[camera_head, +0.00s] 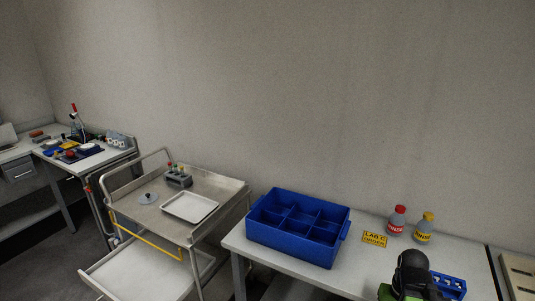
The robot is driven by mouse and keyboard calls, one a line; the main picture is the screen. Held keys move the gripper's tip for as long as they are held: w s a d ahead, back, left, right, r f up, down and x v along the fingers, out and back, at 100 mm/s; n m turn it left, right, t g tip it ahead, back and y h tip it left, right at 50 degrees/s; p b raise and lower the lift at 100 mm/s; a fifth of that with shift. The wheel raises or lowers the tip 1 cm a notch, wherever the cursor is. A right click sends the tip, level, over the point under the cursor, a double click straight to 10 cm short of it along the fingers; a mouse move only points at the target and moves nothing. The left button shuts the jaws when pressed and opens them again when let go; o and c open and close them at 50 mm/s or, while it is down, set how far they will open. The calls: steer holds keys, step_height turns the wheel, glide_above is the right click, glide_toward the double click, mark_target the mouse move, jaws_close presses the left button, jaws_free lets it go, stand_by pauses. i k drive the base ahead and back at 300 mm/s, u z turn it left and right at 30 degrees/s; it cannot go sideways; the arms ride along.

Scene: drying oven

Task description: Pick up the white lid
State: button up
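No plainly white lid stands out in this view. A small round grey disc with a dark knob (148,198), lid-like in shape, lies on the left part of the metal cart's top (170,222). A small pale object (88,147) lies on the far left bench among other items, too small to identify. A black and green part, apparently of my arm, shows at the bottom right in front of the near table. No gripper fingers can be made out.
The cart also holds a white tray (190,207) and a small rack (178,180). The near table (350,275) carries a blue divided crate (290,250), a yellow sign (374,239), a red-capped bottle (396,221), a yellow-capped bottle (424,229) and a blue rack (450,286).

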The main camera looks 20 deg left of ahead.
mark_target(149, 197)
steer(key=u, duration=2.2)
steer(key=i, duration=2.7)
steer(key=u, duration=0.3)
